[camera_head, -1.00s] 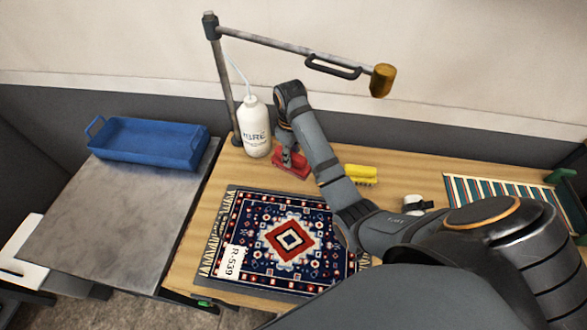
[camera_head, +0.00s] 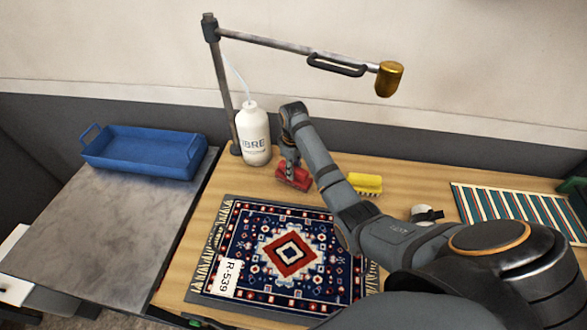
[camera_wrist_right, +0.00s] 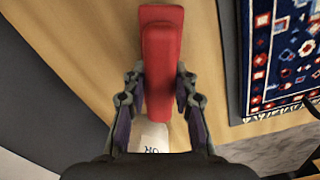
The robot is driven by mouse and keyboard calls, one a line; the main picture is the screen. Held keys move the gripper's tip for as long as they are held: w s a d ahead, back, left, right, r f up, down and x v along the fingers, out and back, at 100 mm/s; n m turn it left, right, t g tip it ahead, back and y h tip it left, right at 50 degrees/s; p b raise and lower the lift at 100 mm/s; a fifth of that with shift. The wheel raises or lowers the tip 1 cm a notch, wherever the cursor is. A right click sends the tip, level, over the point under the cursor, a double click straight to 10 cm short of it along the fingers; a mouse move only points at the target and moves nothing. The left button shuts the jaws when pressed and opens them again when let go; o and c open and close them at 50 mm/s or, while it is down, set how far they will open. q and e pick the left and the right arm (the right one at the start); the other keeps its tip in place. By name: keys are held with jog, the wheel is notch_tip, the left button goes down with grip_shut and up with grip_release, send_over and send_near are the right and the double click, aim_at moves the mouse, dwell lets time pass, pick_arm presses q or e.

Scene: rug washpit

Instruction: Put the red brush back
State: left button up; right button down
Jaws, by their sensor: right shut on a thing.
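The red brush (camera_head: 294,177) is at the back of the wooden table, between the white bottle and the yellow brush. My right gripper (camera_head: 290,165) is shut on the red brush from above. In the right wrist view the red brush (camera_wrist_right: 162,60) lies between the two fingers of my right gripper (camera_wrist_right: 160,100), one finger at each side. The brush is at or close to the table top; I cannot tell whether it touches. Its bristles are hidden. My left gripper is not in view.
A white bottle (camera_head: 253,135) stands left of the red brush, and a yellow brush (camera_head: 365,183) lies to its right. A patterned rug (camera_head: 250,235) lies in front. A blue tray (camera_head: 140,155) sits on the grey table (camera_head: 90,235).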

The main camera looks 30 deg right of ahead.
jog(key=c, duration=1.1)
grip_release()
jog(key=shift+o, duration=0.2)
notch_tip(320, 180, up, 6)
jog(key=shift+w+f+b, duration=0.1)
jog(key=shift+f+b, duration=0.15)
jog(key=shift+b, duration=0.15)
notch_tip(320, 180, up, 7)
jog(key=p, duration=0.6)
jog(key=shift+f, duration=0.2)
jog(key=shift+s+f, duration=0.1)
jog(key=shift+s, duration=0.1)
